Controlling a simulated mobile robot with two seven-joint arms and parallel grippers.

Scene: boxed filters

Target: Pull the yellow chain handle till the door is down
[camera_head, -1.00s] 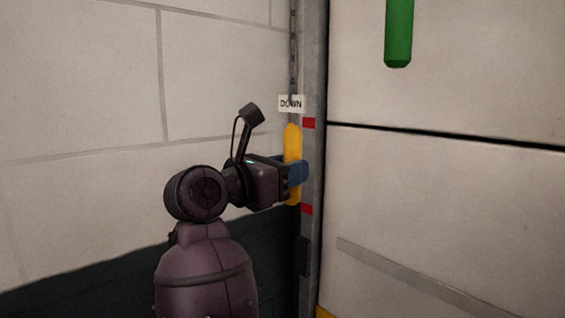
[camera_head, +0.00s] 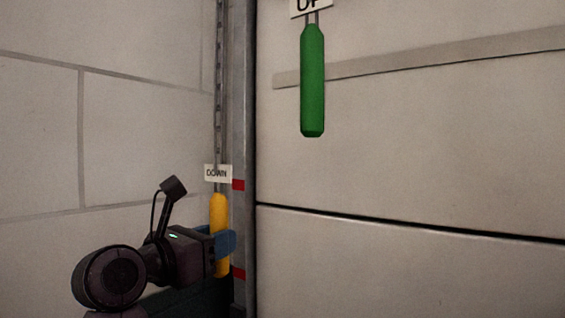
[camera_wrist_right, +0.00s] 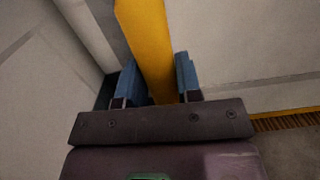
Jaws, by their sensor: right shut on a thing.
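The yellow handle (camera_head: 219,207) hangs upright below a white DOWN sign (camera_head: 218,173) and a chain (camera_head: 219,70), beside the grey door post. My right gripper (camera_head: 222,243) is shut around its lower half, with a blue finger on the near side. In the right wrist view, the yellow handle (camera_wrist_right: 145,40) passes between the two blue fingers of my right gripper (camera_wrist_right: 157,80). The pale panelled door (camera_head: 420,120) fills the right side; its bottom edge is not in the head view. My left gripper is not in view.
A green handle (camera_head: 312,80) hangs under an UP sign (camera_head: 311,6) in front of the door. The grey post (camera_head: 243,110), with red marks, stands close right of my right gripper. A pale block wall (camera_head: 120,100) is on the left.

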